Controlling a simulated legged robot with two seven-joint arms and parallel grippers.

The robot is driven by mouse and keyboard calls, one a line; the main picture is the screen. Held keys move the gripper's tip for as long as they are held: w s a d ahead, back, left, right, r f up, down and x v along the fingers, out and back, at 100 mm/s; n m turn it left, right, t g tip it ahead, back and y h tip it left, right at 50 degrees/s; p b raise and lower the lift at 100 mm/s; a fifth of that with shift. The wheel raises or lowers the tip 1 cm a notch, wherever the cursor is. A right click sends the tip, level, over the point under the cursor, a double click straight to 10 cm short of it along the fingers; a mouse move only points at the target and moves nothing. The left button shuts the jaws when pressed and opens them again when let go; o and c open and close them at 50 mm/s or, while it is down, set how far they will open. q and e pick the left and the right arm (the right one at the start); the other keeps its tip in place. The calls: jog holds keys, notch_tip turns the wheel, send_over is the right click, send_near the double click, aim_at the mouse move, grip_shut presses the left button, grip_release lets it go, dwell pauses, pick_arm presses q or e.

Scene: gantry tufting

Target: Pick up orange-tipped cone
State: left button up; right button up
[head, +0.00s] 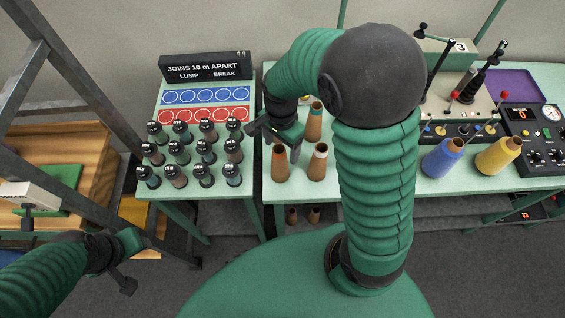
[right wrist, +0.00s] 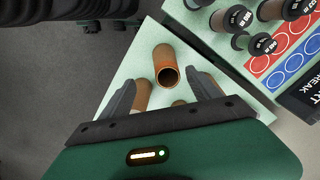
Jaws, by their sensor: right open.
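The orange-tipped cone (head: 280,166) is a brown cone with an orange top. It stands upright at the left front of the pale green table. In the right wrist view the brown cone with an orange rim (right wrist: 163,56) shows its open top, just beyond the fingertips. My right gripper (head: 274,139) is open and empty, above and slightly behind this cone, apart from it. In its wrist view, its two fingers (right wrist: 166,82) are spread wide. My left gripper (head: 134,264) is low at the left, away from the tables, with its fingers apart and empty.
A pale-tipped brown cone (head: 317,165) stands close on the right, and a teal-wound cone (head: 314,124) behind. Blue (head: 441,160) and yellow cones (head: 497,157) stand further right. A side table (head: 178,214) holds several dark-capped spools. A metal frame (head: 70,75) rises at left.

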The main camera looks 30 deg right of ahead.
aim_at(274, 147)
jog(key=f, duration=0.1)
jog(key=w+f, duration=0.1)
jog(key=f, duration=0.1)
jog(key=w+a+f, duration=0.1)
jog(key=shift+w+f, duration=0.15)
jog(key=shift+w, duration=0.1)
jog(key=f, duration=0.1)
jog(key=s+f, duration=0.1)
jog(key=d+f, duration=0.1)
jog(key=shift+s+f+p, duration=0.2)
jog(key=shift+s+p, duration=0.05)
jog(key=shift+p, duration=0.15)
jog(key=shift+d+f, duration=0.1)
jog(key=shift+d, duration=0.2)
jog(key=shift+w+a, duration=0.2)
jog(key=c, duration=0.4)
jog(key=shift+w+a, duration=0.1)
jog(key=shift+a, duration=0.05)
jog(key=shift+c, duration=1.1)
jog(key=shift+a, duration=0.2)
jog(key=c, duration=0.5)
jog(key=shift+s+d, duration=0.1)
jog(key=shift+s, duration=0.1)
grip_shut()
pick_arm(q)
jog(key=shift+w, duration=1.05)
pick_arm(e)
jog(key=shift+w+d, duration=0.1)
jog(key=shift+d, duration=0.2)
